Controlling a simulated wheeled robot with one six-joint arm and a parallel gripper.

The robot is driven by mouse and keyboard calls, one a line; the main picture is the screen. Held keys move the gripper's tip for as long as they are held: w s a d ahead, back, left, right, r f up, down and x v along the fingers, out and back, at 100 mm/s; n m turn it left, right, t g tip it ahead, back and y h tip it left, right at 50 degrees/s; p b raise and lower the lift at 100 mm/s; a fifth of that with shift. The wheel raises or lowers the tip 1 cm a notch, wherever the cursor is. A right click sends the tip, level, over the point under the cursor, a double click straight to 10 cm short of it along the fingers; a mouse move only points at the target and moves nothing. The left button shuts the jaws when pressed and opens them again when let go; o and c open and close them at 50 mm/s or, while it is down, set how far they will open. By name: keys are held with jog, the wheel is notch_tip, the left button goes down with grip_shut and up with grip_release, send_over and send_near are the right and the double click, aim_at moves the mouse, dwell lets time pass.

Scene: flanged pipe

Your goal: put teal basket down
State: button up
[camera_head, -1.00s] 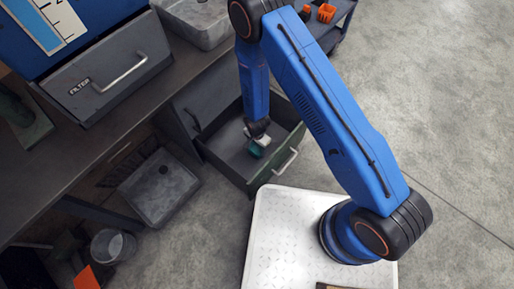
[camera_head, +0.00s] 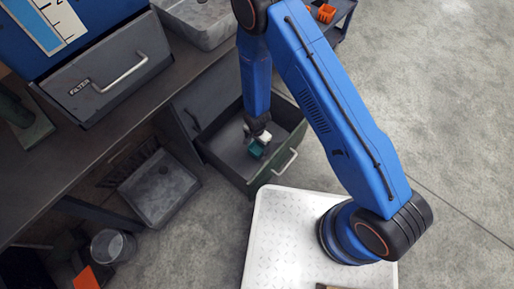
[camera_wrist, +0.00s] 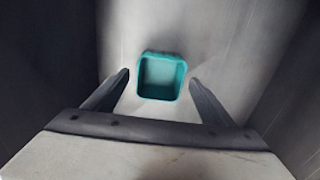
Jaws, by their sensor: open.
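The teal basket (camera_wrist: 162,97) is a small open square box. It sits on the floor of the open drawer (camera_head: 222,149), and it shows in the head view (camera_head: 257,150) just below my gripper. My gripper (camera_wrist: 160,82) is open in the wrist view, with one finger on each side of the basket and a gap to each. The basket looks empty. In the head view my gripper (camera_head: 259,140) reaches down into the drawer, and its wrist hides part of the drawer floor behind it.
The drawer's front with its handle (camera_head: 284,162) and its side walls stand close around my gripper. A grey workbench (camera_head: 95,135) is at the left, with a grey bin (camera_head: 158,187) and a bucket (camera_head: 112,246) below. Open floor lies at the right.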

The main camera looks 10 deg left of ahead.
notch_tip(320, 180, up, 8)
jog(key=shift+r, duration=0.25)
jog(key=shift+w+r, duration=0.1)
notch_tip(320, 180, up, 9)
send_over(257, 152)
jog(key=w+d, duration=0.3)
jog(key=w, duration=0.1)
jog(key=w+d+r+n+t, duration=0.1)
jog(key=w+d+r, duration=0.1)
jog(key=d+r, duration=0.5)
jog(key=w+d+r+n+t, duration=0.1)
jog(key=w+d+r, duration=0.1)
jog(key=r, duration=1)
jog(key=s+d+r+n+y, duration=0.15)
jog(key=s+d+r, duration=0.25)
jog(key=d+r, duration=0.9)
jog(key=s+d+r+n+t, duration=0.1)
jog(key=s+d+r, duration=0.5)
jog(key=s, duration=0.4)
jog(key=s+d+r+n+t+h, duration=0.1)
jog(key=s+d+r, duration=0.6)
jog(key=s, duration=0.3)
jog(key=shift+d+r+n+t, duration=0.15)
jog(key=shift+r+n+t, duration=0.2)
jog(key=shift+r+t, duration=0.1)
